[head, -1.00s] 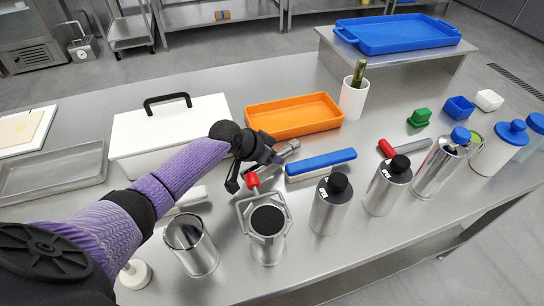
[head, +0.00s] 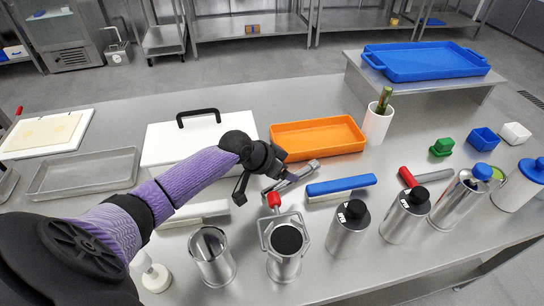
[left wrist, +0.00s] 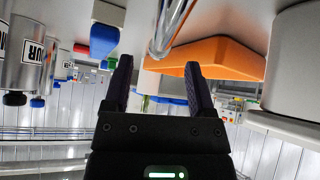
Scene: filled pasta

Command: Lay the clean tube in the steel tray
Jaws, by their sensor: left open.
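A shiny steel tube (head: 303,172) lies on the table in front of the orange tray. It also shows in the left wrist view (left wrist: 172,24), just beyond my fingertips and roughly in line with the gap between them. My left gripper (head: 264,184) is open at the tube's left end, and nothing shows between its fingers (left wrist: 158,68). I cannot tell whether it touches the tube. Part of the tube is hidden by the gripper. A shallow, empty steel tray (head: 84,175) lies at the left of the table. My right gripper is not in view.
An orange tray (head: 318,137) is behind the tube. A white box with black handle (head: 185,138) stands between steel tray and gripper. A blue-topped brush (head: 341,187), a red-handled tool (head: 274,199), a steel pot (head: 285,262) and dark-capped canisters (head: 349,228) crowd the right and front.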

